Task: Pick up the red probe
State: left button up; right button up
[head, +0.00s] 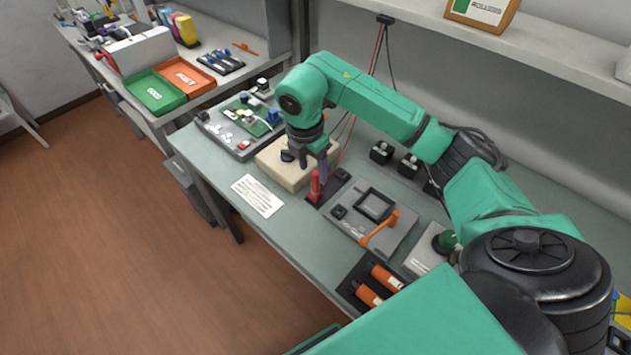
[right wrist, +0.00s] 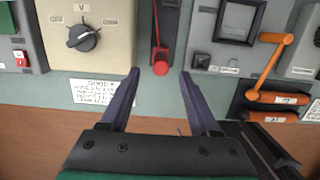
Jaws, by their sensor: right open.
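The red probe (head: 315,188) stands upright in a dark holder on the grey-green bench, beside a beige meter box (head: 283,172). In the right wrist view the probe (right wrist: 160,58) shows a red lead running away from it. My right gripper (head: 307,165) is open above the bench, with one finger close by the probe in the head view. In the right wrist view its fingers (right wrist: 159,74) are spread to either side of the probe's line, with nothing between them. My left gripper is not in view.
The beige box's dial (right wrist: 84,37) is left of the probe in the wrist view. A grey device with an orange lever (head: 380,229) lies to the right. Orange cylinders (head: 386,277) sit in a black holder. A white printed card (head: 258,196) lies near the front edge.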

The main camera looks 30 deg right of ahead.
aim_at(317, 181)
jog(key=f+p, duration=0.1)
jog(key=f, duration=0.1)
jog(key=d+f+p, duration=0.1)
jog(key=f, duration=0.2)
jog(key=shift+w+d+f+p, duration=0.15)
jog(key=shift+d+p, duration=0.05)
jog(key=shift+p, duration=0.1)
jog(key=shift+f, duration=0.55)
jog(key=c, duration=0.9)
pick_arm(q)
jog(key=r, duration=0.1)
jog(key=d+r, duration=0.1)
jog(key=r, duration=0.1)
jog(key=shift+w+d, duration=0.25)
pick_arm(e)
grip_shut()
